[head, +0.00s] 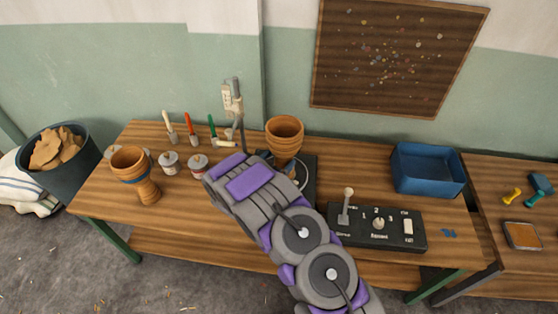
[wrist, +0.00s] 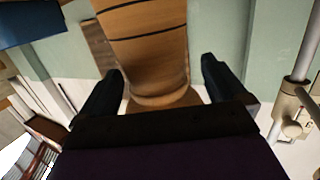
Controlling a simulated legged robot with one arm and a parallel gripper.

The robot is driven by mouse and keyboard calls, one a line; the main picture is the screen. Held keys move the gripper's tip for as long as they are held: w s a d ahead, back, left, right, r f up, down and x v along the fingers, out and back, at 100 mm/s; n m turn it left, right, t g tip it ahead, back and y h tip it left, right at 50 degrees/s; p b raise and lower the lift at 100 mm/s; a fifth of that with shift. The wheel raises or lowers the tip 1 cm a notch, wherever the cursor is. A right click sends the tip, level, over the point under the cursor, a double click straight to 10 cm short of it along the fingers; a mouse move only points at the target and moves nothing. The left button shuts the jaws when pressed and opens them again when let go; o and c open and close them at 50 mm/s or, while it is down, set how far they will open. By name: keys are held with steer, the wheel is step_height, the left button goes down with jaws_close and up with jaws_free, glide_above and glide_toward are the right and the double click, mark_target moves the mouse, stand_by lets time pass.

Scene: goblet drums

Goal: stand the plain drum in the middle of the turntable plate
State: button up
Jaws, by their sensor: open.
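The plain drum (head: 284,132), a wooden goblet with thin dark grooves, stands upright, wide mouth up, over the turntable plate (head: 309,181). My arm hides its foot and most of the plate, so I cannot tell how centred it is. In the wrist view, which looks upside down, the plain drum (wrist: 145,45) shows beyond and between the fingers of my gripper (wrist: 160,80). The gripper is open, one dark finger on each side; I see no grip on the drum.
A drum with a blue band (head: 134,176) stands at the table's left. A metal stand (head: 234,105) rises behind my arm. A control box (head: 377,228) and blue bin (head: 428,168) are to the right.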

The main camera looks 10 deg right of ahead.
steer(key=p+v, duration=0.2)
steer(key=v, duration=0.9)
steer(key=shift+s+a, duration=0.15)
steer(key=shift+s, duration=0.25)
steer(key=shift+w+r, duration=0.1)
